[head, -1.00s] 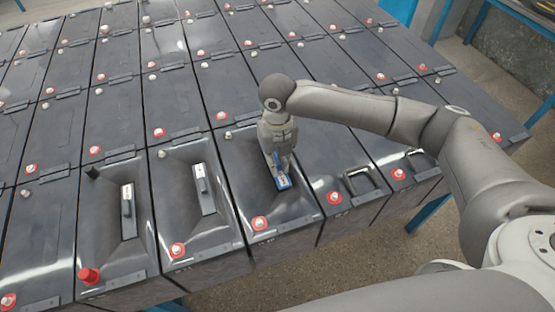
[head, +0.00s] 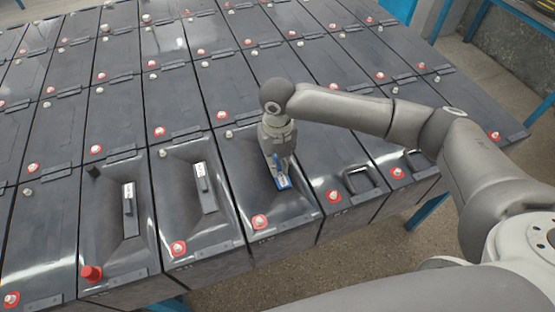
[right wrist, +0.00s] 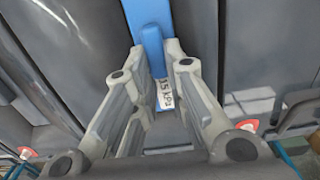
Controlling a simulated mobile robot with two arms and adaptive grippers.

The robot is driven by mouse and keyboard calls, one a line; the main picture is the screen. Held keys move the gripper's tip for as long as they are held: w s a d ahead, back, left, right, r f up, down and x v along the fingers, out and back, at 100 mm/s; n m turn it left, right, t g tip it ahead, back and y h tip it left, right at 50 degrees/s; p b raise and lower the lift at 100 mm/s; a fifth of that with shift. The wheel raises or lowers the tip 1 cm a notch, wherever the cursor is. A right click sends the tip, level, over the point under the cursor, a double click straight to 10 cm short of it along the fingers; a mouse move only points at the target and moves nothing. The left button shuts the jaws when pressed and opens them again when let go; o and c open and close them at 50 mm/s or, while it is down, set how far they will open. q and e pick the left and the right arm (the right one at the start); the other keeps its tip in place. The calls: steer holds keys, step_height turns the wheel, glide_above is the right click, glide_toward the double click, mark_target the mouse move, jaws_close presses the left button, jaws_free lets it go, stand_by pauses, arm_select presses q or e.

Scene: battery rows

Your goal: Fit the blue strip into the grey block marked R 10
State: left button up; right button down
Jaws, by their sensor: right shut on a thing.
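The blue strip with a white label (head: 284,183) shows at my right gripper (head: 280,167), over the sunken lid of a dark battery near the front. In the right wrist view the blue strip (right wrist: 151,35) runs between the fingertips of my right gripper (right wrist: 168,58), which is shut on it. A printed white tag (right wrist: 164,94) shows below the fingertips. Whether the strip touches the lid, I cannot tell. No R 10 mark is readable. My left gripper is not in view.
Rows of dark batteries (head: 109,113) fill the table, with red-ringed terminals (head: 260,222) standing up. A larger red cap (head: 91,273) is at the front left. A square black handle (head: 362,180) stands to the right of my gripper. Floor shows beyond the table's front edge.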

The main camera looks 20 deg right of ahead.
steer(key=c, duration=0.9)
jaws_free()
steer(key=shift+r, duration=0.1)
steer(key=shift+r+p, duration=3.45)
steer(key=shift+p, duration=0.1)
